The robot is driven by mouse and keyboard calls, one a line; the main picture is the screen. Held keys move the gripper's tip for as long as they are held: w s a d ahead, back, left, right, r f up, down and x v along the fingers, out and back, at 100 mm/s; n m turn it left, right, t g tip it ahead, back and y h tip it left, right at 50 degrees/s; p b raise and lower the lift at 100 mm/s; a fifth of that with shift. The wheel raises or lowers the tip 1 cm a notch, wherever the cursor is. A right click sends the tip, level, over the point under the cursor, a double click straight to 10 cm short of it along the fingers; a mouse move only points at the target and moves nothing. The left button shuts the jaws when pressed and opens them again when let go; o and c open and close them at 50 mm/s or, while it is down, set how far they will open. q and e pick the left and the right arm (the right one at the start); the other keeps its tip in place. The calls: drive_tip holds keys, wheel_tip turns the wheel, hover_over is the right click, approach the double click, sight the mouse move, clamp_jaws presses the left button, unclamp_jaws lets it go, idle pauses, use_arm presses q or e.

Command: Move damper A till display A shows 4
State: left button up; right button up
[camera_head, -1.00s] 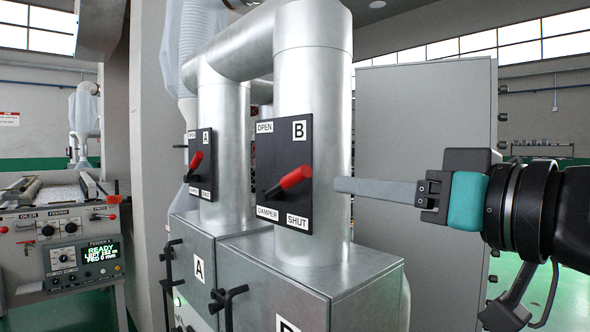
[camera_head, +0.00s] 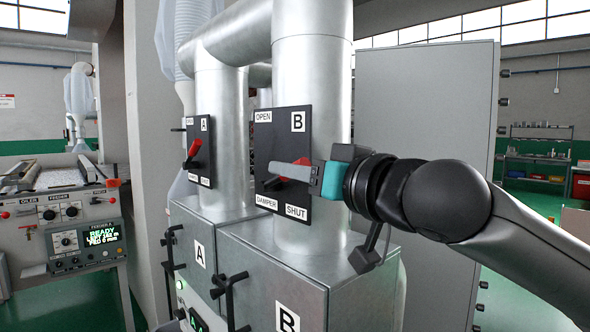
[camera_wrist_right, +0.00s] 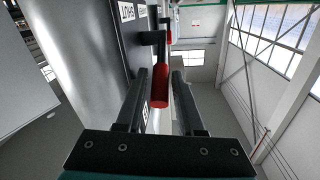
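Damper A's red lever (camera_head: 194,149) stands tilted up and right on its black plate (camera_head: 206,170) on the farther pipe. My right gripper (camera_head: 273,171) is in front of damper B's plate (camera_head: 291,131), to the right of damper A. In the right wrist view my right gripper (camera_wrist_right: 159,72) is open, with damper B's red lever (camera_wrist_right: 159,88) between its fingers and gaps on both sides. My left gripper is not in view.
Metal boxes A (camera_head: 199,254) and B (camera_head: 288,318) with black latch handles (camera_head: 228,292) stand below the pipes. A tall grey cabinet (camera_head: 430,110) stands behind my right arm. A feeder machine (camera_head: 75,225) is at the left.

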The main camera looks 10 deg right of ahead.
drive_tip(key=shift+c, duration=0.3)
clamp_jaws()
idle(1.1)
